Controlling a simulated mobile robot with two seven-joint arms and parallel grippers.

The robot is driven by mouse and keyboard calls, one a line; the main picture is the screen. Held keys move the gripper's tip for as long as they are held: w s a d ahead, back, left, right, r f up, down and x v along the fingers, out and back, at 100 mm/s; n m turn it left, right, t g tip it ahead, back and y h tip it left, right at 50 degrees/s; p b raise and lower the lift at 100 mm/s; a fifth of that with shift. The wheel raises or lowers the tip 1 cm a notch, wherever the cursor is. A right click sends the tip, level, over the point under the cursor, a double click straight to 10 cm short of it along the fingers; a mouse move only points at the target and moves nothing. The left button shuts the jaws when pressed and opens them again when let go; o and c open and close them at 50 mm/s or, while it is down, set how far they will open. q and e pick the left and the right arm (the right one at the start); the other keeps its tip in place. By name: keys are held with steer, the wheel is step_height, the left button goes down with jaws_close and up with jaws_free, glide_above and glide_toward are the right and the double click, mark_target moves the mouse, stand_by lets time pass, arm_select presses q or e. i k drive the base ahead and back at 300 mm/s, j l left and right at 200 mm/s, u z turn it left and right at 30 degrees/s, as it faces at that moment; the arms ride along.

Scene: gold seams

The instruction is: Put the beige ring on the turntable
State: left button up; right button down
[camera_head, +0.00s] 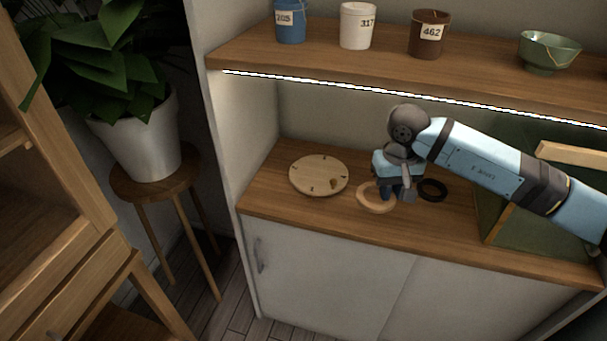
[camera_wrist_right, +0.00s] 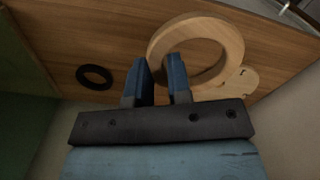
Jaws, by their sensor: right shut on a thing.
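The beige ring (camera_head: 374,208) is at the front middle of the wooden counter, right of the turntable. My right gripper (camera_head: 398,194) is shut on the ring's right side; in the right wrist view, the ring (camera_wrist_right: 228,38) has its near edge between the two blue fingers (camera_wrist_right: 161,76). I cannot tell whether the ring touches the counter. The turntable (camera_head: 312,174) is a pale round wooden disc with dark marks and a small knob-like piece near its right edge. In the right wrist view the turntable (camera_wrist_right: 243,84) is partly hidden behind the ring. My left gripper is not in view.
A black ring (camera_head: 433,196) lies on the counter just right of my gripper. A green board-like thing (camera_head: 530,237) stands at the counter's right. A shelf (camera_head: 310,62) with several cups and a green bowl (camera_head: 549,52) overhangs the counter. A side wall bounds the left.

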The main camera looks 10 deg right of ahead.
mark_target(317, 171)
steer(key=l+u, duration=0.1)
steer(key=u, duration=0.35)
steer(key=l+u, duration=0.15)
steer(key=u, duration=0.25)
steer(key=i+l, duration=0.25)
